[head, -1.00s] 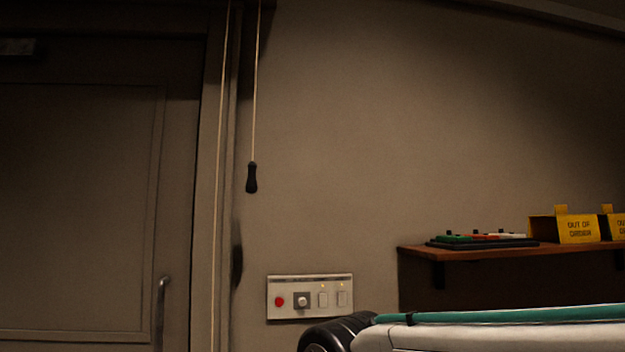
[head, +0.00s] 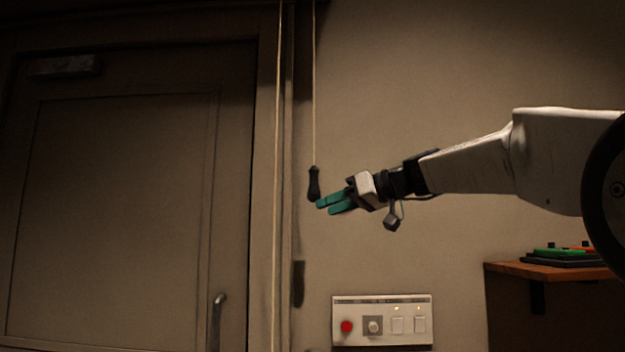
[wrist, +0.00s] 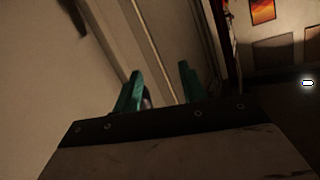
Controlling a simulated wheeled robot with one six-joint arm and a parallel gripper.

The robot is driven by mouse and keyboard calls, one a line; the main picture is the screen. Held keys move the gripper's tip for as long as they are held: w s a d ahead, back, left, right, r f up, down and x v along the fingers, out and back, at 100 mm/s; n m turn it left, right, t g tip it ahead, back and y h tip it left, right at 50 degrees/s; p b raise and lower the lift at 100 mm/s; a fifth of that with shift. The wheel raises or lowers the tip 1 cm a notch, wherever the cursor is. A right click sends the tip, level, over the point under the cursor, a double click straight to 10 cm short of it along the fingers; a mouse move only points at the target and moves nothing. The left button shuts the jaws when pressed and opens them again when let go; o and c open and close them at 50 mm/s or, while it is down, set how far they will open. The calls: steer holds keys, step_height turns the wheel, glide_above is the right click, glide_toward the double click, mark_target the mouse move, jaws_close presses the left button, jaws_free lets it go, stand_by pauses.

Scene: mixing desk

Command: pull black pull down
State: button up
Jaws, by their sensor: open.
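The black pull (head: 314,183) hangs upright on a thin cord in front of the wall, right of the door frame, in the head view. My gripper (head: 325,205) has teal fingers and reaches in from the right. Its fingertips are just right of the pull's lower end; I cannot tell whether they touch it. In the wrist view my gripper (wrist: 160,90) shows its two teal fingers apart. A small dark shape beside the left finger may be the pull, mostly hidden.
A second cord (head: 277,180) runs down the door frame. A closed door (head: 125,210) with a handle (head: 217,310) is at the left. A switch panel (head: 382,320) is on the wall below my gripper. A wooden shelf (head: 500,268) with colored items is at lower right.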

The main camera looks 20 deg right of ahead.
mark_target(314, 173)
steer(key=w+d+r+n+t+y, duration=0.2)
steer(key=w+d+r, duration=0.25)
steer(key=r, duration=0.35)
steer(key=shift+t, duration=0.3)
steer(key=x, duration=0.8)
steer(key=shift+w+a, duration=0.25)
steer(key=shift+w, duration=0.05)
jaws_close()
steer(key=shift+d, duration=0.1)
